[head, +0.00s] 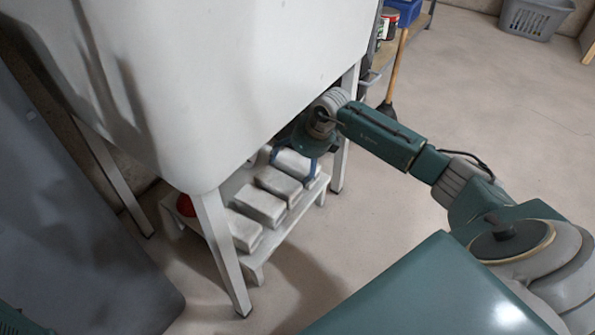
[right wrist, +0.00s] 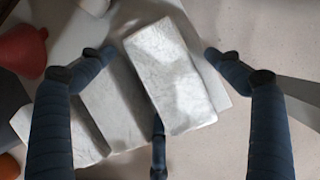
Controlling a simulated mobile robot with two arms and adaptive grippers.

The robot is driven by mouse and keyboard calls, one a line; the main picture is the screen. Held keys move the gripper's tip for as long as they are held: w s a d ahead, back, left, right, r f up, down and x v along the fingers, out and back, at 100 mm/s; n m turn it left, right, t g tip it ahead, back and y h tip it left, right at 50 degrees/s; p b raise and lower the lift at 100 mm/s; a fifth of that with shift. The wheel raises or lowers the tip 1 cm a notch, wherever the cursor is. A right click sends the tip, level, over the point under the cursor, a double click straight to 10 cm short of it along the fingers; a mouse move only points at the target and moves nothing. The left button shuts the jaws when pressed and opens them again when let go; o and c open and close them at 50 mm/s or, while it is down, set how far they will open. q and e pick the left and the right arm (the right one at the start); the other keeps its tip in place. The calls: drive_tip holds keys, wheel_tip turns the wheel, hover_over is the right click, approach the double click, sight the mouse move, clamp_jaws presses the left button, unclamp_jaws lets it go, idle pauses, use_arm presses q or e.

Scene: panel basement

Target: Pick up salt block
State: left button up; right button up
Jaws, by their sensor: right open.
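Several whitish salt blocks lie in a row on a low white bench (head: 257,270) under a big white tub. The nearest salt block in the right wrist view (right wrist: 172,75) lies between my right gripper's spread fingers; in the head view this end block (head: 295,164) is partly covered by the gripper. My right gripper (head: 305,148) is open above it, and its fingers also show in the right wrist view (right wrist: 158,54). One finger is on each side, and a third dark finger is at the block's lower edge. Whether any finger touches it, I cannot tell. My left gripper is not in view.
The white tub (head: 250,70) overhangs the bench, and its legs (head: 222,250) stand close around it. A red funnel-like thing (right wrist: 22,50) lies at the row's other end. The floor at right is clear.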

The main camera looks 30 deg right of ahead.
drive_tip(key=shift+f, duration=0.25)
idle(0.5)
drive_tip(key=c, duration=1.9)
drive_tip(key=shift+w+r, duration=0.1)
drive_tip(key=shift+r, duration=0.1)
drive_tip(key=shift+c, duration=0.8)
